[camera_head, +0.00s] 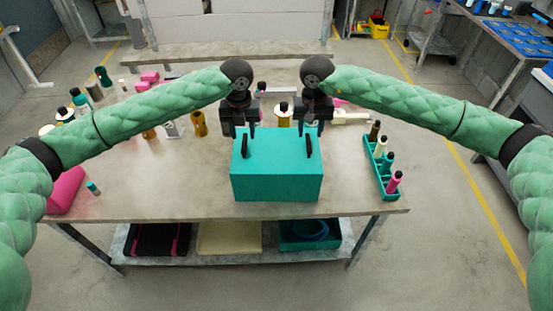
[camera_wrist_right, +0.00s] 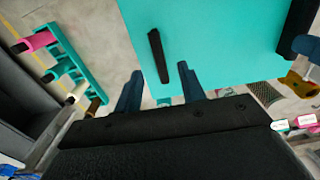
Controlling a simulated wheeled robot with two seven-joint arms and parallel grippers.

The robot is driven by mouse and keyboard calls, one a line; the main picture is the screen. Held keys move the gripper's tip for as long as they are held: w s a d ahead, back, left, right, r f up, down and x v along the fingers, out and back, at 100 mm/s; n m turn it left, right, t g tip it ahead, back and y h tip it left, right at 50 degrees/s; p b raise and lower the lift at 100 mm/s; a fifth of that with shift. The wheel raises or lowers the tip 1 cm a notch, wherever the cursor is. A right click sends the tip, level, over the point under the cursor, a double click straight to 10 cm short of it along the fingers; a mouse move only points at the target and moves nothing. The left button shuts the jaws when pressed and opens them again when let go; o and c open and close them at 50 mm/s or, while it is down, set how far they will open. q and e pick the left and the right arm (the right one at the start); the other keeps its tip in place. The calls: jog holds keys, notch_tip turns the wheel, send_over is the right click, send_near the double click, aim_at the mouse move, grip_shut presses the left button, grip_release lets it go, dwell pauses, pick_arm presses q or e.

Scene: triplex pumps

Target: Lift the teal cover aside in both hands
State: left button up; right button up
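The teal cover (camera_head: 277,180) is a box shape near the front edge of the table, with two upright black handles on its top. My left gripper (camera_head: 240,130) is just behind and above the left handle (camera_head: 245,147), its fingers apart. My right gripper (camera_head: 312,127) is at the right handle (camera_head: 309,148). In the right wrist view, my right gripper's blue fingers (camera_wrist_right: 160,89) are spread on either side of the near end of that handle (camera_wrist_right: 157,52), with gaps on both sides. The teal top (camera_wrist_right: 215,40) lies beyond. Whatever is under the cover is hidden.
A teal rack (camera_head: 378,168) with several bottles stands right of the cover. A pink object (camera_head: 66,190) and a small bottle (camera_head: 93,188) lie at the left. More bottles and parts crowd the back. The table (camera_head: 170,190) is bare left of the cover.

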aim_at(244, 141)
pick_arm(q)
jog(key=shift+f, duration=2.4)
pick_arm(e)
jog(key=shift+f, duration=2.45)
pick_arm(q)
grip_shut()
pick_arm(e)
grip_shut()
